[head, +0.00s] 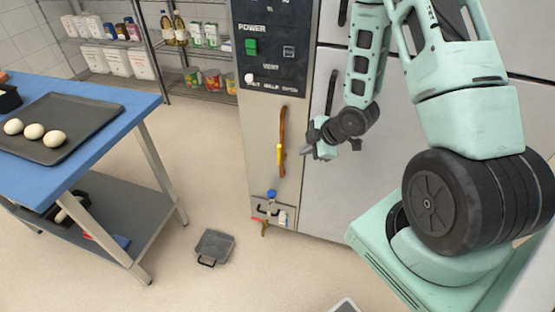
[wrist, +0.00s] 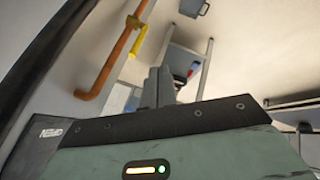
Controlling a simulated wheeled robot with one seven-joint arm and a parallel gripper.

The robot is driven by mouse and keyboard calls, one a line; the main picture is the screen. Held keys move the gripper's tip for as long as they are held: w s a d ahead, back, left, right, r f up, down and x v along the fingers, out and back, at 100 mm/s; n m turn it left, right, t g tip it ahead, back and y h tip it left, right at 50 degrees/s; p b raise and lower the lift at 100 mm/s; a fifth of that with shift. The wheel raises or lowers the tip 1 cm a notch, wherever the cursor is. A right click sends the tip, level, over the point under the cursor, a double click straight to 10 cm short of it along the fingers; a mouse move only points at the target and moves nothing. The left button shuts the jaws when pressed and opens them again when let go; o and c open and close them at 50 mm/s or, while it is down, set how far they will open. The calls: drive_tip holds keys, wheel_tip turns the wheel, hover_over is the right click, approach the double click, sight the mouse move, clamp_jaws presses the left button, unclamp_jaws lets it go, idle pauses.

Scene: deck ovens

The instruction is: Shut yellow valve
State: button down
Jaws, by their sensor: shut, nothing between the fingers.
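The yellow valve (head: 279,155) sits on an upright orange-brown pipe (head: 283,125) on the oven's front panel. Its handle looks roughly in line with the pipe in the head view. The valve also shows at the upper left of the wrist view (wrist: 139,42), with the pipe (wrist: 118,60) running down to the left. My gripper (head: 307,150) is shut and empty, a little right of the valve and apart from it in the picture. The shut fingers (wrist: 158,86) show in the middle of the wrist view. The exact gap in depth is hard to judge.
A control panel (head: 272,45) is above. A blue table (head: 130,97) with a dark tray (head: 90,122) of dough balls stands left. A grey pan (head: 215,246) lies on the floor; floor between is clear.

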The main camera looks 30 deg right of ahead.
drive_tip(key=shift+s+f, duration=0.1)
drive_tip(key=shift+f, duration=0.05)
drive_tip(key=p, duration=0.3)
approach(279, 155)
wheel_tip(279, 155, down, 5)
drive_tip(key=w+a, duration=0.2)
drive_tip(key=shift+w+d, duration=0.15)
drive_tip(key=shift+w, duration=0.25)
drive_tip(key=shift+w, duration=0.2)
idle(0.3)
